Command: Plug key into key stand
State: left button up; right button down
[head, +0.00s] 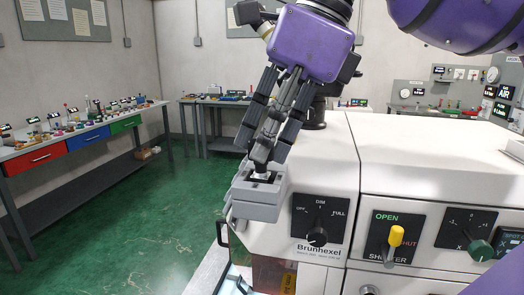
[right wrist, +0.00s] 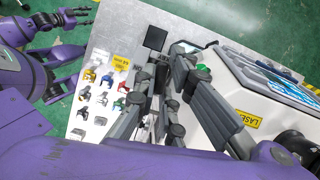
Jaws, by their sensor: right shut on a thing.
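My right gripper (head: 262,158) points down over the grey key stand (head: 255,205) at the left front corner of the white machine. It is shut on the key (head: 262,175), which is mostly hidden by the fingers. The key's lower end is at the dark recess on top of the stand; I cannot tell how deep it sits. In the right wrist view the dark fingers of this gripper (right wrist: 165,125) cover the key. My left gripper (right wrist: 80,16) shows small at the top left of that view, away from the stand, its fingers apart and empty.
The machine's front carries a dimmer knob (head: 317,237), a yellow shutter lever (head: 393,243) and a green-black knob (head: 480,250). A pale panel with coloured parts (right wrist: 103,85) lies beside the gripper.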

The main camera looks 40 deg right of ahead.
notch_tip(320, 180, up, 10)
jog(key=shift+b, duration=0.65)
dwell(0.5)
